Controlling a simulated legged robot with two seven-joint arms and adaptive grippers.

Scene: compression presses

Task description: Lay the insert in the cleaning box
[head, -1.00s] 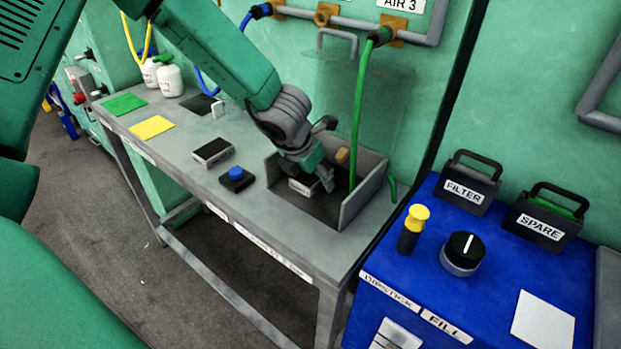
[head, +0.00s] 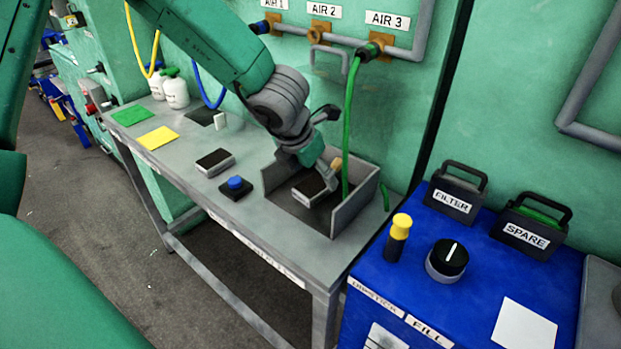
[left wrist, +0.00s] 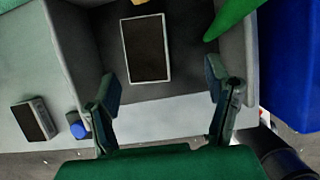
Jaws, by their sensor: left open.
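An insert with a dark top and pale frame (head: 308,191) lies flat on the floor of the grey cleaning box (head: 352,210), inside its low walls. It also shows in the left wrist view (left wrist: 146,50), with the box's side wall (left wrist: 232,70) to its right. My left gripper (head: 327,176) is over the box, beside and above the insert. In the left wrist view its two fingers (left wrist: 164,92) are spread wide, with nothing between the tips and the insert apart from them. My right gripper is not in view.
A similar dark-topped block (head: 215,162) and a blue button (head: 235,183) sit on the bench left of the box. A green hose (head: 349,130) hangs into the box near a tan piece (head: 336,164). A blue cabinet (head: 440,285) stands to the right.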

